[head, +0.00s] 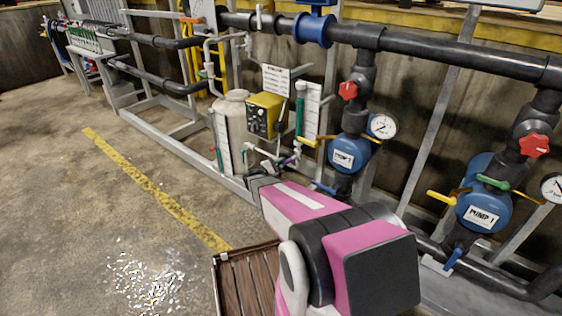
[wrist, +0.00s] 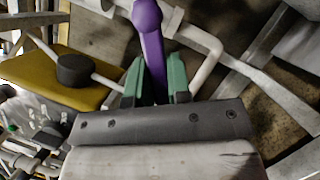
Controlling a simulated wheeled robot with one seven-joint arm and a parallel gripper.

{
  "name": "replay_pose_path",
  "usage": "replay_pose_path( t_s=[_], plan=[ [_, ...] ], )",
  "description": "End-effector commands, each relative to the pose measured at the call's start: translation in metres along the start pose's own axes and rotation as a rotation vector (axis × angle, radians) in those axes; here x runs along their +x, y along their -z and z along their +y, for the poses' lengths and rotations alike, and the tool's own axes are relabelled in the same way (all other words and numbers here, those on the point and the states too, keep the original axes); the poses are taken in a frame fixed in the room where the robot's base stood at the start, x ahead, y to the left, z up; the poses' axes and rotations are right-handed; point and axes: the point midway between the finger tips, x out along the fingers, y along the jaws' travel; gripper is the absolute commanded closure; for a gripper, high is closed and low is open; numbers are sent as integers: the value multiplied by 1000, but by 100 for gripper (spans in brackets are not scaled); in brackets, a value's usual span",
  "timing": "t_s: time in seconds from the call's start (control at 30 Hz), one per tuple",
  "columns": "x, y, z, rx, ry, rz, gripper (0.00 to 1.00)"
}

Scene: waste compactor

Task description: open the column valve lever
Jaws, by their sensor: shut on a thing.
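A purple valve lever (wrist: 147,18) runs down between the green fingers of my gripper (wrist: 154,76) in the wrist view. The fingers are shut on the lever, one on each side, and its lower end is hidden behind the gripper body. White pipe (wrist: 207,66) bends close by on the right. In the head view, a small purple part (head: 290,160) shows beside the white piping, just beyond the end of my pink arm. My fingers are not clear there, so how far the lever is turned is hard to tell.
A yellow pump box (head: 264,114) and a white tank (head: 232,125) stand behind the gripper. Blue PUMP 2 (head: 347,153) and PUMP 1 (head: 484,208) are to the right. A grey frame rail (head: 172,145) runs low along the left. The floor at left is open.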

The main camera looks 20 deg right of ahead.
Motion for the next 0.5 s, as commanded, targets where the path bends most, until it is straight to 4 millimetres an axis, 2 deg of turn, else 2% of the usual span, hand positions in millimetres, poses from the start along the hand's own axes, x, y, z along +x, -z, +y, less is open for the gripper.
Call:
replay_pose_path(
  t_s=[0.5],
  plan=[
    [2, -7, -26, -454, -186, 1, 100]
  ],
)
